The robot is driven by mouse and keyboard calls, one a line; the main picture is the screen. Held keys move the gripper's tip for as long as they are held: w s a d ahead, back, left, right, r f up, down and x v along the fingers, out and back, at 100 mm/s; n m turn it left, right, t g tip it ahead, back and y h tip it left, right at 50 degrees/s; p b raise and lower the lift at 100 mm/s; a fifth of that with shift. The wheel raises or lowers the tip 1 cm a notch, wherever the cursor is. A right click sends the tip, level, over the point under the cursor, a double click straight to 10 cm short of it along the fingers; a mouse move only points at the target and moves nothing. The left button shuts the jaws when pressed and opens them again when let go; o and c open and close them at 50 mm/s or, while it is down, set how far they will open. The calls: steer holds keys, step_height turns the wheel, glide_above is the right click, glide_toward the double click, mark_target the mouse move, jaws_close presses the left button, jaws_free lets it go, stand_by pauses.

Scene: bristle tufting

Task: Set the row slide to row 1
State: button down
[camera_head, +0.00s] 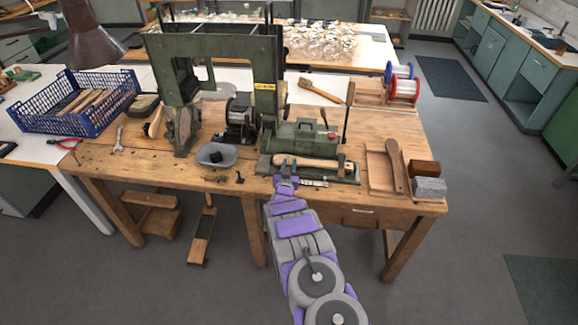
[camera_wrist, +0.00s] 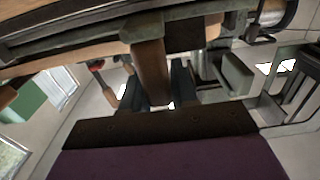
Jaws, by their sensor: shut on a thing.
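A green bristle tufting machine (camera_head: 308,132) stands on the wooden bench, with a pale wooden brush block (camera_head: 305,162) along its front. The green slide bed (camera_head: 348,174) lies below the block, with a small light strip (camera_head: 314,183) at its front edge; its marks are too small to read. My gripper (camera_head: 285,182) is at the left part of this front edge. In the wrist view, my gripper (camera_wrist: 156,92) is shut on a brown wooden handle (camera_wrist: 151,68), which stands between its dark fingers. Which row the slide is at cannot be told.
A grey tray (camera_head: 216,155) and small black parts sit left of my gripper. A blue crate (camera_head: 75,103) stands far left.

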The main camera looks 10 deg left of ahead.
mark_target(278, 158)
steer(key=a+b, duration=0.1)
steer(key=a, duration=0.4)
steer(key=shift+w+r, duration=0.1)
stand_by(0.3)
steer(key=c, duration=1)
jaws_free()
steer(key=shift+d, duration=0.15)
steer(key=shift+o, duration=0.2)
steer(key=s+p, duration=0.2)
steer(key=s, duration=1.5)
steer(key=shift+s+a+p, duration=0.2)
steer(key=shift+a+p, duration=0.1)
steer(key=shift+p, duration=0.05)
